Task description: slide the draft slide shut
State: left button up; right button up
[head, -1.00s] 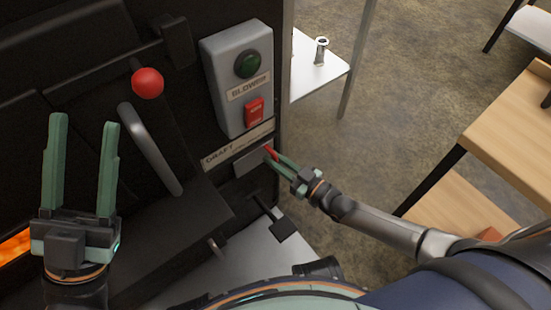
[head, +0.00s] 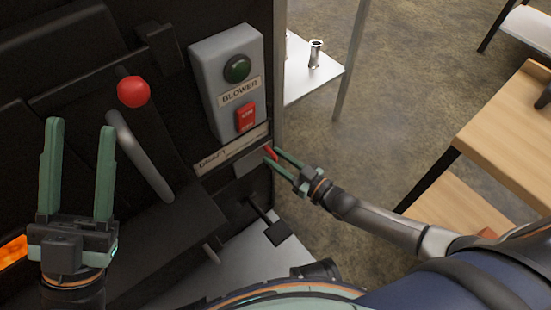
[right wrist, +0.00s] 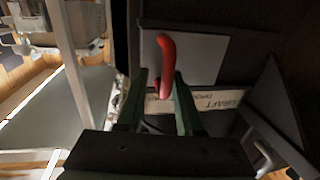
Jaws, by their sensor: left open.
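The draft slide is a grey plate (head: 249,165) under the DRAFT label (head: 232,149) on the dark evaporator front; it also shows in the right wrist view (right wrist: 207,62). Its red handle (right wrist: 167,62) sticks out between the fingers of my right gripper (right wrist: 157,95). Those fingers stand apart, one on each side of the handle, with a narrow gap visible. In the head view my right gripper (head: 279,160) reaches in from the right at the red handle (head: 271,153). My left gripper (head: 78,170) is open and empty at the left.
A grey BLOWER box (head: 229,85) with a green button and red switch is above the label. A red-knobbed lever (head: 134,92) stands left of it. A black knob on a rod (head: 277,232) sits below the slide. A wooden table (head: 510,135) is at right.

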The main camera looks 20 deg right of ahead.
jog(key=shift+o, duration=0.8)
jog(key=shift+a, duration=0.1)
jog(key=p+v, duration=0.3)
jog(key=v, duration=0.9)
jog(key=shift+s+p, duration=0.25)
jog(key=shift+p, duration=0.05)
jog(key=shift+s+d, duration=0.1)
jog(key=shift+d, duration=0.1)
